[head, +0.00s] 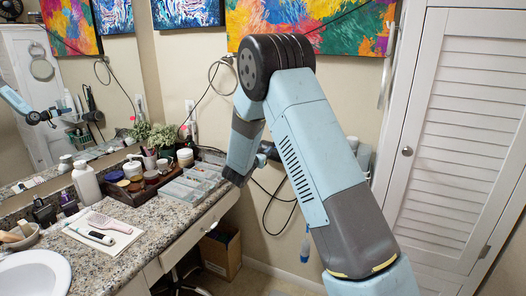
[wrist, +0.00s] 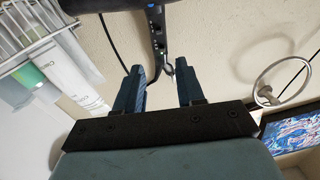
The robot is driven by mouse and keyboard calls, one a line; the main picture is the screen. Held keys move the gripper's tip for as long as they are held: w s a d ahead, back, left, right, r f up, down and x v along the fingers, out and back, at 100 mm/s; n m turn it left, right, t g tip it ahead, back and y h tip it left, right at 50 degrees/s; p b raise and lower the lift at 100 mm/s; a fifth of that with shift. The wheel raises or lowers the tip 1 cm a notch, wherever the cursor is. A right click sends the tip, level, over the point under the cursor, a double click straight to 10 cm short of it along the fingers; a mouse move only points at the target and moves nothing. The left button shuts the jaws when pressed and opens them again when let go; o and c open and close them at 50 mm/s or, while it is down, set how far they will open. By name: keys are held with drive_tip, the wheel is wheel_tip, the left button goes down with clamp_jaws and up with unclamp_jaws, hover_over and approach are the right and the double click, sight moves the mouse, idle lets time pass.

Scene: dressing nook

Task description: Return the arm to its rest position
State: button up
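My light-blue arm (head: 305,140) is raised and bent, with its elbow high in front of the wall and the forearm dropping behind the upper link. My gripper is mostly hidden behind the arm in the head view. In the wrist view my gripper (wrist: 162,88) shows two dark blue fingers held apart, with nothing visibly clamped between them. A dark stick-like item with a cord (wrist: 157,38) shows beyond the fingertips, lined up with the gap. I cannot tell how far it is from them.
A towel ring (head: 222,78) and cords hang on the wall. A wire rack (wrist: 30,35) is near the gripper. A louvered door (head: 455,140) stands right.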

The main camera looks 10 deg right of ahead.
drive_tip(key=s+r+n+y, duration=0.1)
drive_tip(key=s+r+y, duration=0.15)
drive_tip(key=r, duration=0.25)
drive_tip(key=s+r+n+y, duration=0.1)
drive_tip(key=r+y, duration=0.3)
drive_tip(key=r, duration=0.2)
drive_tip(key=s+r+n+g+y, duration=0.1)
drive_tip(key=s+r+n+y, duration=0.1)
drive_tip(key=s+r, duration=0.3)
drive_tip(key=s+r+n+g+y, duration=0.1)
drive_tip(key=s+r+n+y, duration=0.1)
drive_tip(key=s, duration=0.5)
drive_tip(key=s+d+n+g, duration=0.1)
drive_tip(key=s+d+g, duration=0.2)
drive_tip(key=s, duration=1.5)
drive_tip(key=s+d+f+n+g, duration=0.1)
drive_tip(key=s+d+g, duration=0.2)
drive_tip(key=s, duration=1.5)
drive_tip(key=shift+s+f+n+g, duration=0.3)
drive_tip(key=shift+n+g, duration=0.1)
drive_tip(key=shift+g, duration=0.3)
drive_tip(key=shift+h, duration=0.25)
